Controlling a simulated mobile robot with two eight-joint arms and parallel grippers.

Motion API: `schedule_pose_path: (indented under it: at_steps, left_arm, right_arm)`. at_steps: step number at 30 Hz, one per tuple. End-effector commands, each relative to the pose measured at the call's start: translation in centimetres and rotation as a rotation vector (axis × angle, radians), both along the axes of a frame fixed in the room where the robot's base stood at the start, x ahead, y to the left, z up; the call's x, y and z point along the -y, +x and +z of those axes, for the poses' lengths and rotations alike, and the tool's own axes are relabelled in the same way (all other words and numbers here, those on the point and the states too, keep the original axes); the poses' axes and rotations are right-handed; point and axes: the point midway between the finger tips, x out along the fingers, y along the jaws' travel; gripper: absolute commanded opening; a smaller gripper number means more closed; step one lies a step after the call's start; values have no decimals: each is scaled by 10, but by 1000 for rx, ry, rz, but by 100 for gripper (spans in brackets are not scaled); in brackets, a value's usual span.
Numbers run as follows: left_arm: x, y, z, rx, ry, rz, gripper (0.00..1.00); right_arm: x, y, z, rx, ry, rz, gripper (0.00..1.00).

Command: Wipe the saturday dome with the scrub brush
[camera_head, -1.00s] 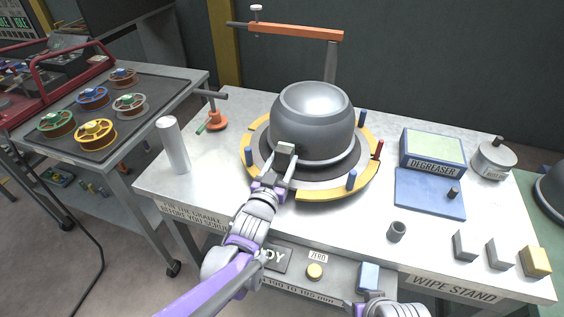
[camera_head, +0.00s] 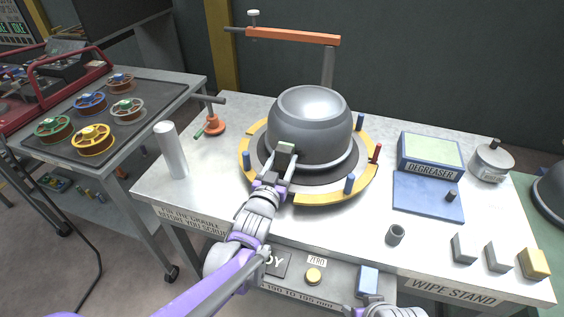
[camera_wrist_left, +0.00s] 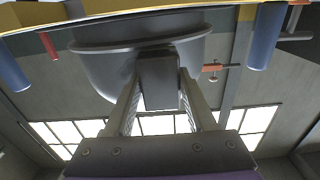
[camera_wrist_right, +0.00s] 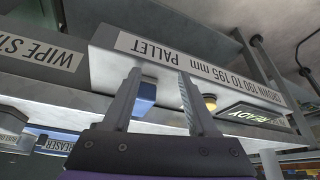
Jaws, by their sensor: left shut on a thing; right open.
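A large grey metal dome (camera_head: 311,115) sits rim down on the round cradle (camera_head: 245,158) with yellow edge segments. I see no name on it; it also shows in the left wrist view (camera_wrist_left: 105,72). My left gripper (camera_head: 283,160) is shut on a small grey block, apparently the scrub brush (camera_head: 286,147), at the dome's near lower left side. In the left wrist view the brush (camera_wrist_left: 158,82) sits between the fingers, in front of the dome; I cannot tell whether it touches. My right gripper (camera_wrist_right: 158,76) is open and empty, low by the stand's front.
Blue and red pegs (camera_head: 349,184) stand around the cradle. An orange arm (camera_head: 295,35) rises behind the dome. A degreaser box (camera_head: 430,158), blue mat (camera_head: 415,205) and small blocks (camera_head: 498,257) are on the right. A white cylinder (camera_head: 171,150) stands left. Another dome (camera_head: 553,190) shows at the right edge.

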Motion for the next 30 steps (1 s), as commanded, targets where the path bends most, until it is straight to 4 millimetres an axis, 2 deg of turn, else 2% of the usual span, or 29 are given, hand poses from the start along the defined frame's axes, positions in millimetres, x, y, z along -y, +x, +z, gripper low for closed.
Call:
schedule_pose_path:
  at_steps: [4,9,14,20,30]
  left_arm:
    - [5,-1,2,1,-1,-1,11]
    - [19,-6,3,1,-1,-3,11]
    - [30,-10,2,0,-2,-2,11]
    - [36,-12,0,0,0,-1,11]
    - [63,-18,-1,-1,-2,-3,11]
  right_arm:
    - [0,0,5,1,0,0,59]
    - [0,2,20,6,0,0,59]
    - [0,3,23,7,0,0,59]
    - [0,3,23,7,0,0,59]
    - [0,2,15,5,0,0,59]
